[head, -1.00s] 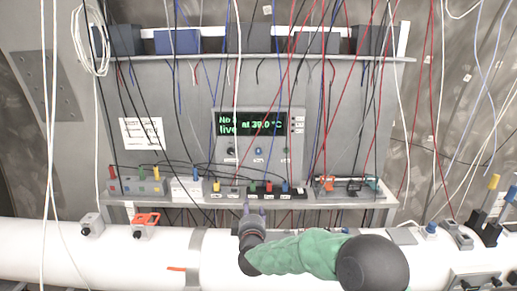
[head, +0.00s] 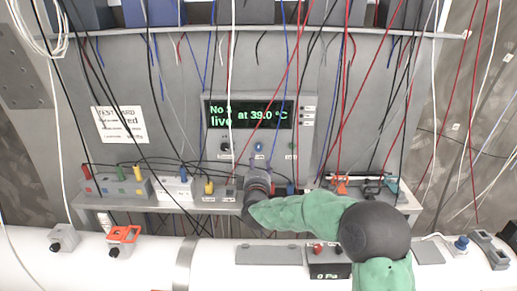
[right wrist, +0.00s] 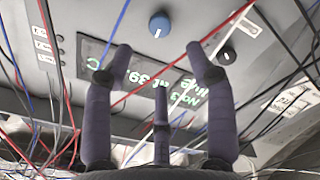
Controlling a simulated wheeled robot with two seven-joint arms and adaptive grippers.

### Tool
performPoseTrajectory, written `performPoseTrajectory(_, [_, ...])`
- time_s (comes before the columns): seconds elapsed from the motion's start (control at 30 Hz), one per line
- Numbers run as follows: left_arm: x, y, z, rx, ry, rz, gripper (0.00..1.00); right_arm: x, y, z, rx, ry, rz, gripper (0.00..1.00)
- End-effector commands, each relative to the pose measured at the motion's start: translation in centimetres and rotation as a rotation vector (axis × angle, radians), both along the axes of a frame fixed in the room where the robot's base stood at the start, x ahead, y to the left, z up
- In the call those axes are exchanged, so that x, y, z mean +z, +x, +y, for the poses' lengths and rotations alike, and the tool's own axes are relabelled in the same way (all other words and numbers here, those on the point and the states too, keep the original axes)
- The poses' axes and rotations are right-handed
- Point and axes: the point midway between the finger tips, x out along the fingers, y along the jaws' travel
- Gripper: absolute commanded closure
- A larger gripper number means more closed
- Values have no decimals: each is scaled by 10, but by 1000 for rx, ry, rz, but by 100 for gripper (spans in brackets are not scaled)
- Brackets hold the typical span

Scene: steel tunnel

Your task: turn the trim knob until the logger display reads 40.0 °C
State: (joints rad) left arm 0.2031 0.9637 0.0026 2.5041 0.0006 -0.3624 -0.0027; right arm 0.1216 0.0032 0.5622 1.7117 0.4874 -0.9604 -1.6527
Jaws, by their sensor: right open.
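The logger display (head: 248,114) reads "live at 39.0 °C" in green on the grey panel. It also shows upside down in the right wrist view (right wrist: 165,95). My right gripper (head: 258,166) is just below the blue knob. In the right wrist view, my right gripper (right wrist: 159,52) is open and empty, its fingers apart, with the blue knob (right wrist: 159,24) beyond them, untouched. My left gripper is not in view.
Many cables hang in front of the panel; a red one (right wrist: 185,60) crosses the wrist view near the fingers. A narrow shelf (head: 220,208) with terminal boxes (head: 122,185) runs below. A white pipe (head: 120,262) lies in front.

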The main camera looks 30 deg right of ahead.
Motion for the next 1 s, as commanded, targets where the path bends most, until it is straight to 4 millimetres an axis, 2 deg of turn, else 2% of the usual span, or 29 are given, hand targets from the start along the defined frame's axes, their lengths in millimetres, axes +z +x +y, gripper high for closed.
performPoseTrajectory(0.3, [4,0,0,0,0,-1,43,0,46,-29,-2,0,0,44])
performPoseTrajectory(0.5, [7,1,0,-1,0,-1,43,0,69,-43,-1,-1,-1,44])
performPoseTrajectory(0.7, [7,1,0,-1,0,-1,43,0,79,-49,0,0,0,44])
performPoseTrajectory(1.0, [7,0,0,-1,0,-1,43,0,81,-50,0,0,0,44])
